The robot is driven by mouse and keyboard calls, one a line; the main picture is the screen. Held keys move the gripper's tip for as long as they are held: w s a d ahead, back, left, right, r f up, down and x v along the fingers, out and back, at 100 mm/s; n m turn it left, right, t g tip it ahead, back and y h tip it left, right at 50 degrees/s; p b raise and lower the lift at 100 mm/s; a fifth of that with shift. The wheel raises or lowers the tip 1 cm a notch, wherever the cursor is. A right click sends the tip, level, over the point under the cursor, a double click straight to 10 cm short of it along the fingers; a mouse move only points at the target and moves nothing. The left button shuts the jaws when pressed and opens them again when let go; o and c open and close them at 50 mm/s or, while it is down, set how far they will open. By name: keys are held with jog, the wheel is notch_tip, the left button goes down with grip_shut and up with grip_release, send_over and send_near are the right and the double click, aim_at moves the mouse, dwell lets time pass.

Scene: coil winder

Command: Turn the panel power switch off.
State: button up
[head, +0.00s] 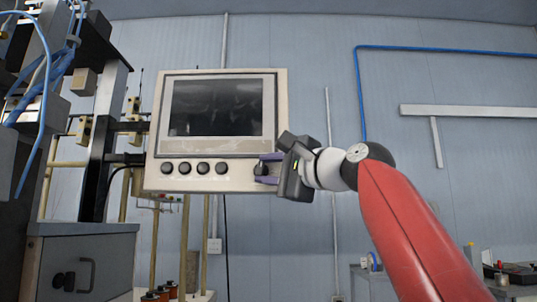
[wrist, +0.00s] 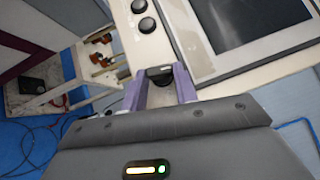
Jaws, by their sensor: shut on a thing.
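The control panel (head: 222,176) is a beige box with a dark screen and a row of round black knobs below it. The power switch (head: 260,169) is the black knob at the right end of this row, partly hidden by my gripper. My gripper (head: 267,169) reaches in from the right, with its purple fingers at the switch. In the wrist view, my gripper (wrist: 160,85) has one purple finger on each side of the black switch (wrist: 159,73) and is shut on it. The switch carries a small light mark. Its exact turn angle is hard to tell.
Several other black knobs (head: 194,168) sit to the left on the panel. The dark screen (head: 217,107) is above them. A black machine frame with blue hoses (head: 62,62) stands at the left.

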jog(key=shift+r+n+g+h+p, duration=0.25)
jog(key=shift+n+g+h+p, duration=0.35)
jog(key=shift+n+p, duration=0.3)
jog(key=shift+f, duration=0.1)
jog(key=o, duration=1)
jog(key=b+v, duration=0.2)
jog(key=v, duration=0.5)
jog(key=shift+s+d, duration=0.25)
jog(key=shift+s, duration=0.05)
jog(key=shift+a, duration=0.1)
